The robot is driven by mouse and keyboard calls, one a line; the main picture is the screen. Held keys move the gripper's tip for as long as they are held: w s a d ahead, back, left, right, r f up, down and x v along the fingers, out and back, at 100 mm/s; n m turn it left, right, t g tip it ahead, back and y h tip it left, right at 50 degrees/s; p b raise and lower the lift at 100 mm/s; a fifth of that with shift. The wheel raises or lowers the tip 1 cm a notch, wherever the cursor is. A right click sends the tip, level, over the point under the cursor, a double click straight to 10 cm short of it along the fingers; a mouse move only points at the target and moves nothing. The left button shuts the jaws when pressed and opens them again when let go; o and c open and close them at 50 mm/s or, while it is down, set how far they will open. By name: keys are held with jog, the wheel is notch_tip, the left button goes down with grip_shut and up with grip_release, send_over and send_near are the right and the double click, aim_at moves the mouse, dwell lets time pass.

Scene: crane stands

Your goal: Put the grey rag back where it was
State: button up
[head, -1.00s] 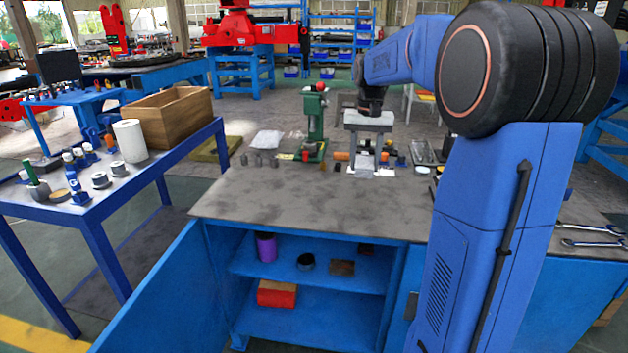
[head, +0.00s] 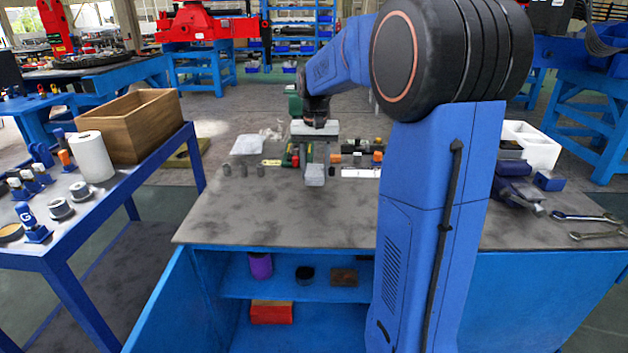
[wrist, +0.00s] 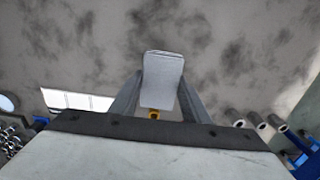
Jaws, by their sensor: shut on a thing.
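The grey rag (head: 315,175) is a small, pale, folded piece held below my gripper (head: 315,152) in the head view. It is over the back middle of the grey workbench top (head: 270,215). In the wrist view the rag (wrist: 163,75) sits between the two fingers of my gripper (wrist: 162,95), which is shut on it. The mottled bench top lies beyond it. I cannot tell how high the rag is above the bench.
Several small grey cylinders (head: 243,171) stand left of the rag, and a green stand (head: 294,110) is behind my gripper. Wrenches (head: 590,217) and a white bin (head: 530,145) are at the right. A side table (head: 62,240) holds a wooden box (head: 140,125). The front left bench top is clear.

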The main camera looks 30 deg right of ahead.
aim_at(315, 170)
jog(key=shift+f, duration=1.85)
jog(key=o, duration=1)
jog(key=shift+f, duration=0.1)
notch_tip(315, 170, up, 12)
jog(key=shift+f, duration=0.2)
jog(key=shift+s+r, duration=0.1)
jog(key=shift+r, duration=0.25)
